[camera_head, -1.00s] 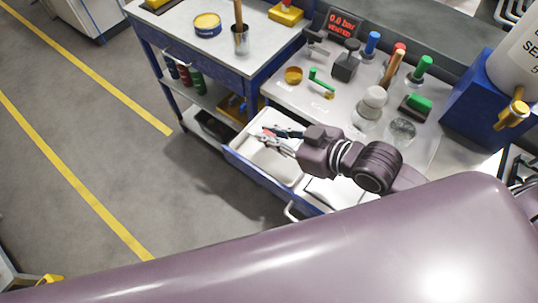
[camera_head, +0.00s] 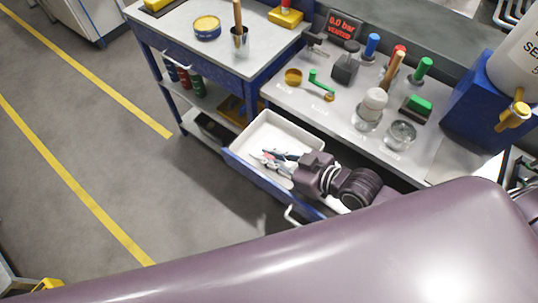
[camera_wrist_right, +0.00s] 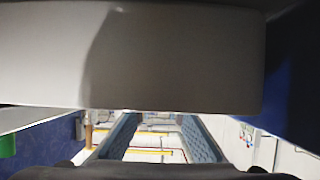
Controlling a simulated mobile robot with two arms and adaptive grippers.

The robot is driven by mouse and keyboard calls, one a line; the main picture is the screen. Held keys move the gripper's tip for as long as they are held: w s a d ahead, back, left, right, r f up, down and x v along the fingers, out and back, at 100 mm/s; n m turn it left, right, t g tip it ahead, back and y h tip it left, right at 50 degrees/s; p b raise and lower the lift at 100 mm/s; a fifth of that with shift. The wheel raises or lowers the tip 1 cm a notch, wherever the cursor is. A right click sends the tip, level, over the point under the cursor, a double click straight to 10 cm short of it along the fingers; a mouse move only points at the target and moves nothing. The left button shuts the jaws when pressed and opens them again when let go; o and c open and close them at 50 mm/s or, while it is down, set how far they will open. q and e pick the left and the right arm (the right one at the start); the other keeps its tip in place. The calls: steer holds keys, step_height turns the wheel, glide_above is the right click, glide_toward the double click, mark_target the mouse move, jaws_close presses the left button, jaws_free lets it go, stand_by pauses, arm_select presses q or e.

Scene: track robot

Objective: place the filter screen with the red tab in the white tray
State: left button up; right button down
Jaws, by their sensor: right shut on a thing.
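The white tray (camera_head: 297,137) sits in the open blue drawer below the workbench top. My right gripper (camera_head: 267,159) is over the tray, its fingers reaching left into the tray's outline. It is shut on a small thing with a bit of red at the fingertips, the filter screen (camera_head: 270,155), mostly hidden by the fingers. I cannot tell whether the screen touches the tray floor. In the right wrist view the two blue-padded fingers (camera_wrist_right: 160,140) show below a large grey surface I cannot identify. My left gripper is not in view.
A blue cart (camera_head: 200,50) stands to the left. The floor in front is clear.

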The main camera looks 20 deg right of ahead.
steer(key=c, duration=2)
jaws_free()
steer(key=shift+f, duration=0.1)
steer(key=shift+r, duration=0.25)
steer(key=shift+s+d, duration=0.25)
steer(key=shift+s, duration=0.05)
steer(key=v, duration=1.1)
steer(key=shift+s, duration=0.1)
steer(key=shift+d, duration=0.1)
